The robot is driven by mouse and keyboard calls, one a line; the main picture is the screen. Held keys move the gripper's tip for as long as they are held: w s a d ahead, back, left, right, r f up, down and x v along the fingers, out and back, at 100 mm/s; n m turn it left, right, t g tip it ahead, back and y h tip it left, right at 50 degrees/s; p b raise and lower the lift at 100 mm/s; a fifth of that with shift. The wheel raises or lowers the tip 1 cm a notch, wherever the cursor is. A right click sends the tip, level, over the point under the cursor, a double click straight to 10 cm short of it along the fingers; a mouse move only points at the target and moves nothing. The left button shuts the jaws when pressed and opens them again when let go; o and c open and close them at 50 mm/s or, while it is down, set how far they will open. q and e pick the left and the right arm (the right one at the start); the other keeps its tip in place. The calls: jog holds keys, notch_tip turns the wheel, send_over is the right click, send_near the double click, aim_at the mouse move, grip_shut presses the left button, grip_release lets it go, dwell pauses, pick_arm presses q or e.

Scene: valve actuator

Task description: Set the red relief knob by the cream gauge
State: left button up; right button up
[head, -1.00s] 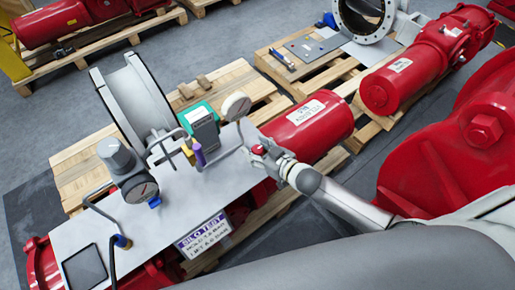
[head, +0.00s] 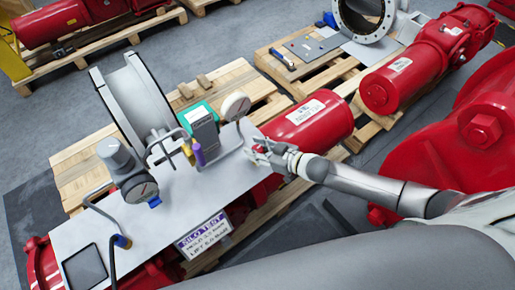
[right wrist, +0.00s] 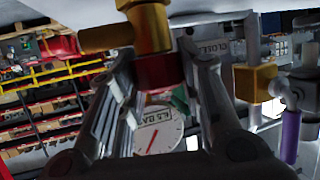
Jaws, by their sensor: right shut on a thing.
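The red relief knob (right wrist: 158,71) sits under a brass fitting (right wrist: 148,28) in the right wrist view, between the fingers of my right gripper (right wrist: 165,66), which is shut on it. In the head view my right gripper (head: 259,153) is at the right end of the grey plate, and its fingers hide most of the knob. The cream gauge (head: 235,106) stands just up and left of the gripper. Its dial (right wrist: 158,132) shows beyond the fingers in the right wrist view, with a red needle, and is partly hidden. My left gripper is not in view.
On the grey plate (head: 185,211) stand a purple-handled valve (head: 199,155), a dark-faced gauge (head: 140,189), bent pipes and a dark tablet (head: 84,268). A red cylinder (head: 308,124) lies close behind my gripper.

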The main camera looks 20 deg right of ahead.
dwell(0.3)
jog(key=o, duration=1)
jog(key=shift+o, duration=0.2)
jog(key=shift+s+d+r, duration=0.1)
jog(key=shift+s+d, duration=0.15)
jog(key=v, duration=1.1)
jog(key=shift+r, duration=0.15)
